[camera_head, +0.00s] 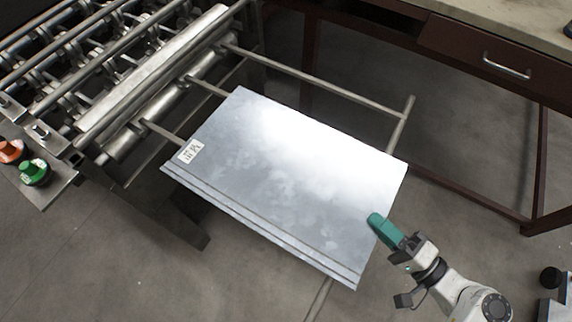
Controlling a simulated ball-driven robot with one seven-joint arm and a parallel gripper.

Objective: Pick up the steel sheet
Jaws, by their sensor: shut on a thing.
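The steel sheet (285,175) is a flat grey rectangle with a bright glare on its upper part. Lines run along its lower left edge, and a small white label (191,151) sits near its left corner. It lies over the rods of a rack beside the roller machine. My gripper (378,224), with teal fingers, is at the sheet's right edge near its lower right corner. It is shut on that edge. The lower finger is hidden under the sheet.
The roller machine (150,80) stands at the upper left, with an orange button (11,150) and a green button (33,171). Rack rods (320,81) extend past the sheet. A dark red workbench with a drawer (490,55) is at the upper right. The concrete floor (110,265) is clear at the lower left.

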